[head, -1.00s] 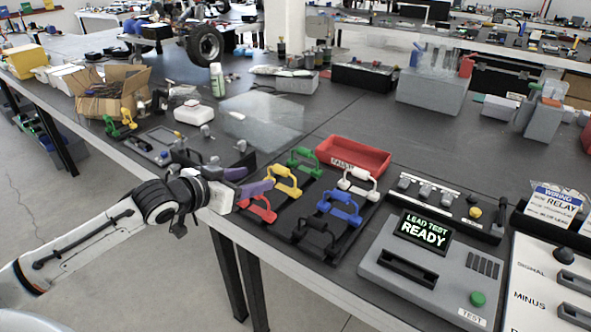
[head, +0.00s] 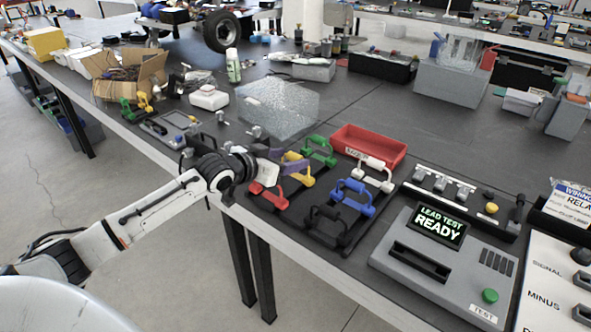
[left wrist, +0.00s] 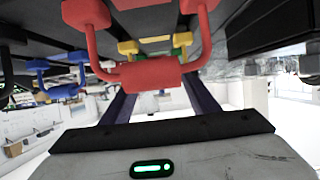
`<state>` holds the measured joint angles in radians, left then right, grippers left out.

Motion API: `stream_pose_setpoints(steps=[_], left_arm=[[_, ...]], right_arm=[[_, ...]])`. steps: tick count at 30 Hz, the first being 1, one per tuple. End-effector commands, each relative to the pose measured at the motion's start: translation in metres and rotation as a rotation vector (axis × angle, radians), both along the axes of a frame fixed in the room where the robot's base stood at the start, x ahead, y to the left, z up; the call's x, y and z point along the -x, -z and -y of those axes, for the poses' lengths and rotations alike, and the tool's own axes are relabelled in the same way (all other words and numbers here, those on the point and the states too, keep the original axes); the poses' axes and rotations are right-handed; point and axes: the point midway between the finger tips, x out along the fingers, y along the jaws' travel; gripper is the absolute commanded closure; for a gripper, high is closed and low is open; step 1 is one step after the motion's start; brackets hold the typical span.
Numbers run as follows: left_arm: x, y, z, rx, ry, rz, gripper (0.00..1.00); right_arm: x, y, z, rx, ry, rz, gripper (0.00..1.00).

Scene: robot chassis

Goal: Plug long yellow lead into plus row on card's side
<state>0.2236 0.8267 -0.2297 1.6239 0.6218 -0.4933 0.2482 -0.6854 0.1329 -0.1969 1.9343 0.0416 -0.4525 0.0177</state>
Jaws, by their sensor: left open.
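A yellow lead (head: 304,178) with an arched handle stands in the dark rack (head: 352,232), between the red lead (head: 268,192) and the green lead (head: 321,149). Another yellow lead (head: 145,102) stands at the far left. I cannot tell which is longer. My left gripper (head: 294,163) is open at the rack's yellow lead, its purple fingers partly covering that handle. In the left wrist view, upside down, the red handle (left wrist: 150,75) crosses before the fingers, and yellow parts (left wrist: 181,40) show beyond. The panel (head: 548,290) at right reads SIGNAL and MINUS; its lowest label is cut off. My right gripper is out of view.
Blue (head: 352,195), black (head: 328,222) and white (head: 374,172) leads share the rack. A red tray (head: 368,146) lies behind it. The grey tester (head: 400,240) reads LEAD TEST READY.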

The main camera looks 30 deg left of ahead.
Motion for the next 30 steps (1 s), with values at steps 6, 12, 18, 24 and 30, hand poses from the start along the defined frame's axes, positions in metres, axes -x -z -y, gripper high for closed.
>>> stream_pose_setpoints(steps=[6, 12, 18, 24, 30], left_arm=[[-0.006, 0.002, 0.001, -0.002, 0.001, 0.000, 0.45], [-0.006, 0.002, 0.001, -0.001, 0.000, 0.000, 0.60], [-0.006, 0.002, 0.001, -0.002, 0.001, 0.001, 0.90], [-0.006, 0.001, 0.000, -0.002, 0.001, 0.001, 0.90], [-0.007, -0.023, 0.001, -0.003, 0.002, 0.005, 0.90]], right_arm=[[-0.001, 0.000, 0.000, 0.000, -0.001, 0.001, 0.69], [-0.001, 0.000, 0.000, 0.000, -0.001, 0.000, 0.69], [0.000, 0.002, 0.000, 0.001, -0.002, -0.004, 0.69], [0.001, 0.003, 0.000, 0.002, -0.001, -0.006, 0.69], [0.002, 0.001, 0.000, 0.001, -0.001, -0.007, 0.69]])
